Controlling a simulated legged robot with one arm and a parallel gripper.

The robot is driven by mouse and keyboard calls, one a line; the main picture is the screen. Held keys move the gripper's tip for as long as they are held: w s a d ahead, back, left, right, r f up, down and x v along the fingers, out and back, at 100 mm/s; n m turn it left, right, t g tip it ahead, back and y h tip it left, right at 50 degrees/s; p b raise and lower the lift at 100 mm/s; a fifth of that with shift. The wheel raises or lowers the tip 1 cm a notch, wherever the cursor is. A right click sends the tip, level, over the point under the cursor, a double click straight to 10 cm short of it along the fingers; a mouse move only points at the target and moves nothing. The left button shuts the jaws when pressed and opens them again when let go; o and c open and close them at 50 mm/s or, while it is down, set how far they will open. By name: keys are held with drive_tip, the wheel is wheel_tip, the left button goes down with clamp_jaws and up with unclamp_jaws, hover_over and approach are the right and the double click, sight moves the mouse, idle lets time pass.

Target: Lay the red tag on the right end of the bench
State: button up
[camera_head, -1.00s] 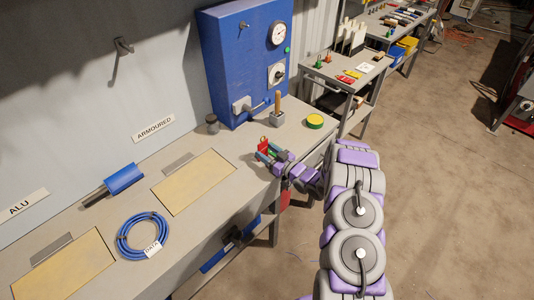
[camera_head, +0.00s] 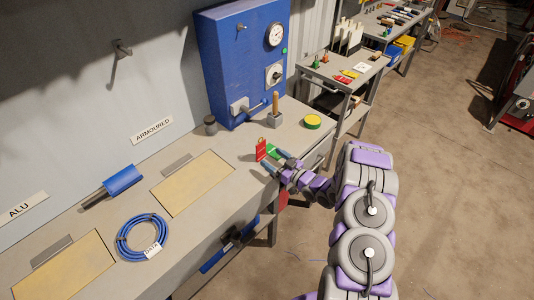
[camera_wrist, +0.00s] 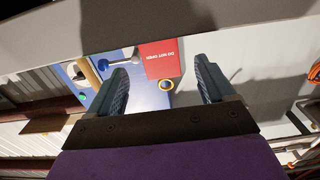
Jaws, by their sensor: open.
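The red tag (camera_head: 261,151) is at the right end of the bench (camera_head: 232,140), with a small brass-coloured part at its top. In the head view I cannot tell whether it lies flat or stands tilted. My gripper (camera_head: 276,160) is open just to the right of and below the tag. In the wrist view the red tag (camera_wrist: 161,59) shows white "DO NOT OPEN" lettering upside down and a brass ring. It appears between and beyond the open fingers of my gripper (camera_wrist: 162,76), with visible gaps on both sides.
A blue panel box (camera_head: 240,65) with a gauge stands behind. A wooden-handled tool (camera_head: 276,107) and a yellow-green round item (camera_head: 312,122) are on the bench near the tag. A blue cable coil (camera_head: 142,237) lies farther left. A small green patch (camera_head: 272,151) shows beside my fingers.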

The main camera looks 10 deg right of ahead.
drive_tip(key=p+v, duration=0.1)
drive_tip(key=v, duration=0.6)
drive_tip(key=w+d+r+g+h, duration=0.4)
drive_tip(key=d+r+h, duration=0.2)
drive_tip(key=r+h, duration=0.2)
drive_tip(key=s+d+r+m+g+h, duration=0.2)
drive_tip(key=s+r+m+g+h, duration=0.15)
drive_tip(key=s+r, duration=0.6)
drive_tip(key=s+a+r+m+g, duration=0.1)
drive_tip(key=s+a+r+g, duration=0.2)
drive_tip(key=s, duration=1)
drive_tip(key=s+a+r+m+g, duration=0.1)
drive_tip(key=s+a+r+g, duration=0.2)
drive_tip(key=s, duration=1)
drive_tip(key=s+a+r+m+g, duration=0.1)
drive_tip(key=s+a+r+g, duration=0.2)
drive_tip(key=s+a, duration=0.5)
drive_tip(key=s+r+y, duration=0.1)
drive_tip(key=s, duration=0.4)
drive_tip(key=shift+a+m, duration=0.3)
drive_tip(key=shift+m, duration=0.05)
drive_tip(key=shift+c, duration=0.2)
